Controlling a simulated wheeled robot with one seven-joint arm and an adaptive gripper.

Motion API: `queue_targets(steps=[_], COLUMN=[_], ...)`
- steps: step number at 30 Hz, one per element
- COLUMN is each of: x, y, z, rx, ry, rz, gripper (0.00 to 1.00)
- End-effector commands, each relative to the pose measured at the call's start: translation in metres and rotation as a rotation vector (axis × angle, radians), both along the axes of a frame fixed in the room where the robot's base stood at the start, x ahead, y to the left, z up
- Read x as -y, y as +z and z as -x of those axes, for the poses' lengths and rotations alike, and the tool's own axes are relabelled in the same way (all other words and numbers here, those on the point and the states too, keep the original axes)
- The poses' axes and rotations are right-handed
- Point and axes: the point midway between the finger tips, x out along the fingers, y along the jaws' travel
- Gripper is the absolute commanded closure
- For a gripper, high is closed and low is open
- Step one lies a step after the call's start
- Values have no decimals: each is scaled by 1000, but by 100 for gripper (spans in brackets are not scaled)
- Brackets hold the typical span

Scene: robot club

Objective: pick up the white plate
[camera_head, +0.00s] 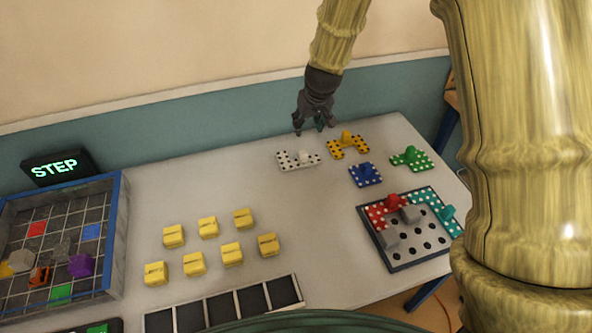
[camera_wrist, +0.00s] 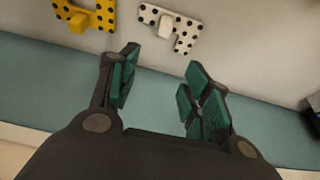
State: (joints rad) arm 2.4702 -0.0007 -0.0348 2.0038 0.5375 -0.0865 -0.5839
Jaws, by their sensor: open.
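The white plate (camera_head: 298,160) is a flat piece with black dots and a white knob, lying on the table near its back edge. It also shows in the wrist view (camera_wrist: 181,33), at the top middle, beyond the fingertips. My gripper (camera_head: 309,131) is above the table's back edge, a little above and behind the white plate. In the wrist view my gripper (camera_wrist: 158,80) has its two green-padded fingers apart with nothing between them. The white plate is apart from the fingers.
A yellow plate (camera_head: 348,146) lies close to the right of the white plate. A blue plate (camera_head: 365,174) and a green plate (camera_head: 411,159) lie farther right. A grey board (camera_head: 404,262) holds red and teal plates. Several yellow blocks (camera_head: 207,227) stand at the front left. A wall is behind.

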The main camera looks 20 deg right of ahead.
Motion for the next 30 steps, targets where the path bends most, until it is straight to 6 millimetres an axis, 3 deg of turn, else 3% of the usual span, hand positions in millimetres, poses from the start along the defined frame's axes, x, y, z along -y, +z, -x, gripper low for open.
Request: queue_targets(steps=[1,6,16,30], x=[1,3,2,-1], y=[-22,-44,-61,-102], z=[0,1,-3,-21], rx=[0,0,-1,0], ry=[-1,-4,-3,-1], rz=[1,1,-1,0], gripper=[52,52,52,52])
